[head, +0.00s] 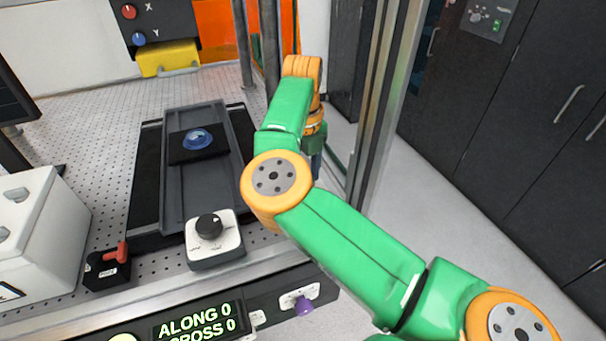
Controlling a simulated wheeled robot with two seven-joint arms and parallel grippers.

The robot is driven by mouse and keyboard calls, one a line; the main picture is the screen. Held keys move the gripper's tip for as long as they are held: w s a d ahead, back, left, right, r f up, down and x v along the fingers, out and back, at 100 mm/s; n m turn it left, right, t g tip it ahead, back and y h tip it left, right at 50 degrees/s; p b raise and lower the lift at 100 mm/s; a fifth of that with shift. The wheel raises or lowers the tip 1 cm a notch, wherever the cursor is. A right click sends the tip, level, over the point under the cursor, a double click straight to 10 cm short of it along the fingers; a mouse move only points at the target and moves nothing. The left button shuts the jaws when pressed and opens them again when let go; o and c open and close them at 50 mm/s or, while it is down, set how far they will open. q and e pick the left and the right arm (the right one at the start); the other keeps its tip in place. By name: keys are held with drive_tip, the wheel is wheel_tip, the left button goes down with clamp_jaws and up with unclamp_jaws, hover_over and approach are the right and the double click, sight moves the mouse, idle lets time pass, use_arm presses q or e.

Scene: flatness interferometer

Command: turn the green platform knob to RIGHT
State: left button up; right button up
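I cannot make out a green platform knob for certain. A grey control panel (484,18) on the dark cabinets at the upper right carries a small grey knob (476,17) and a small green element (497,26), too small to read. A black knob (209,226) sits on a white box at the table's front; its marks are not legible. My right arm, green and orange, comes in from the lower right and bends over the table's right edge. Its gripper is hidden behind its own links. My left gripper is not in view.
A blue lens-like disc (197,138) rests in a grey tray (177,200). Red (128,11) and blue (138,39) knobs marked X and Y are at the back. A purple knob (303,306) is on the front panel. A metal post (377,100) stands beside my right arm.

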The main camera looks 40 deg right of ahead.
drive_tip(key=m, duration=0.4)
drive_tip(key=shift+m, duration=0.3)
drive_tip(key=m, duration=0.5)
drive_tip(key=shift+d, duration=0.1)
drive_tip(key=m, duration=0.5)
drive_tip(key=shift+r+m, duration=0.1)
drive_tip(key=shift+m, duration=0.3)
drive_tip(key=shift+s+m, duration=0.1)
drive_tip(key=shift+m, duration=2.5)
drive_tip(key=o, duration=1.4)
drive_tip(key=shift+c, duration=0.2)
wheel_tip(320, 180, up, 7)
